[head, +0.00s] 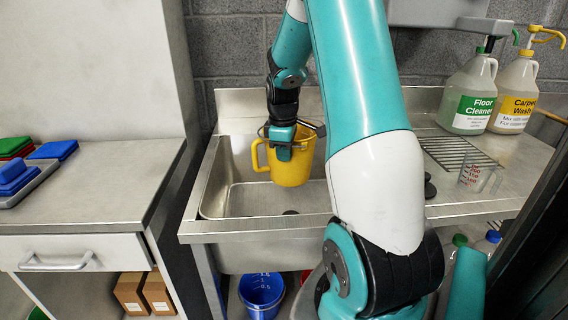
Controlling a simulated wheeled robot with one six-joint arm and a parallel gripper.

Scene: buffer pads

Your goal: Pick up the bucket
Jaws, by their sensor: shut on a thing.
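My gripper (283,152) is over the sink, shut on a yellow bucket (290,172) at its near upper wall. The yellow bucket has a loop handle on its left side and looks roughly upright. It hangs in front of the sink's back wall; whether its base touches the sink floor is hard to tell. My gripper hides part of its rim. A blue bucket (262,292) with white measuring marks stands below the sink, cut off by the bottom edge of the view.
The steel sink (250,200) has a raised rim. Floor Cleaner (469,95) and Carpet Wash (516,95) jugs and a clear measuring cup (478,173) stand on the right drainboard. A left counter (105,185) holds a tray of pads (22,183). Brown boxes (145,292) sit below it.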

